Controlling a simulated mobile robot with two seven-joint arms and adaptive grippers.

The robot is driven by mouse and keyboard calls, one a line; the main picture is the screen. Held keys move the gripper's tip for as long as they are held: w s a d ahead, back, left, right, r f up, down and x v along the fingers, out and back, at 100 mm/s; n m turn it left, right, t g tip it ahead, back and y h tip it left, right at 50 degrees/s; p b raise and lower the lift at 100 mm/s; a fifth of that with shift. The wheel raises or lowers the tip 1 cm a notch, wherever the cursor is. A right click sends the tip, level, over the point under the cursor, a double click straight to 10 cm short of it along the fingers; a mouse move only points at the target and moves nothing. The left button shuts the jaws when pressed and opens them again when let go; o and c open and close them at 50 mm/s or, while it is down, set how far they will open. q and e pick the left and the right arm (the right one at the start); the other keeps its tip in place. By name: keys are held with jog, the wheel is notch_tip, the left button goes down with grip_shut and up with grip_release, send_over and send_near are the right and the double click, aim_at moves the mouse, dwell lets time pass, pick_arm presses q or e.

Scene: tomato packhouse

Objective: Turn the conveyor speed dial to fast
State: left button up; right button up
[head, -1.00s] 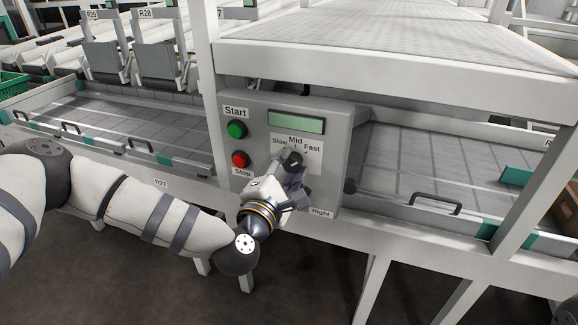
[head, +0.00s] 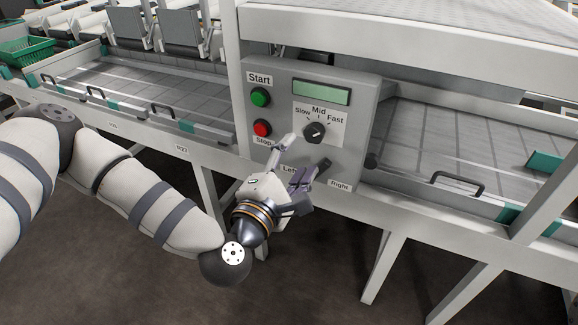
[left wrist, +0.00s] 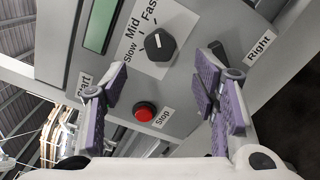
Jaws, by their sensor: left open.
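The black speed dial (head: 314,133) is on the grey control panel (head: 350,95), below the labels Slow, Mid and Fast. It also shows in the left wrist view (left wrist: 159,46). Its white mark appears to point up and to the right in the head view, towards Fast. My left gripper (head: 307,153) is open and empty, just below the dial and apart from it. In the left wrist view its purple-padded fingers (left wrist: 164,82) are spread, with the dial beyond them and nothing between them. My right gripper is not in view.
A green start button (head: 260,97) and a red stop button (head: 262,128) sit left of the dial. A small display (head: 322,92) is above it. A Left label is partly hidden by my gripper. White conveyor frames and legs flank the panel; the floor below is clear.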

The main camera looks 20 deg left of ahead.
pick_arm(q)
jog(key=s, duration=0.4)
jog(key=shift+s+a, duration=0.1)
